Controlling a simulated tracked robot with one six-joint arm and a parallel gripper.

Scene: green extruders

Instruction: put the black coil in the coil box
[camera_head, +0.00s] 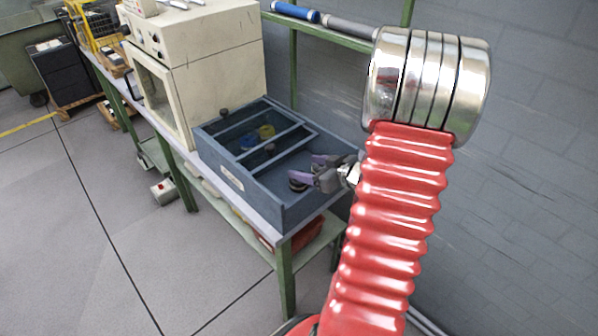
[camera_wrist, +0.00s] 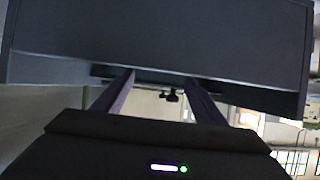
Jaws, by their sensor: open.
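The coil box (camera_head: 290,218) is a blue-grey open box with dividers, on the bench in the head view. A dark round piece (camera_head: 298,184), possibly the black coil, shows in its large near compartment, just under my gripper (camera_head: 314,170). A yellow coil (camera_head: 266,131) and a blue coil (camera_head: 247,142) lie in a narrower compartment. Another small dark piece (camera_head: 270,149) shows close to them. My gripper is open, with its purple fingers over the near compartment. In the wrist view the fingers (camera_wrist: 158,92) are apart, and I see no coil clearly held between them.
A cream oven-like machine (camera_head: 205,75) stands on the bench behind the box. A green rail with blue and grey rollers (camera_head: 297,12) runs along the wall above. My red arm hides the right part of the bench. Open floor lies at the left.

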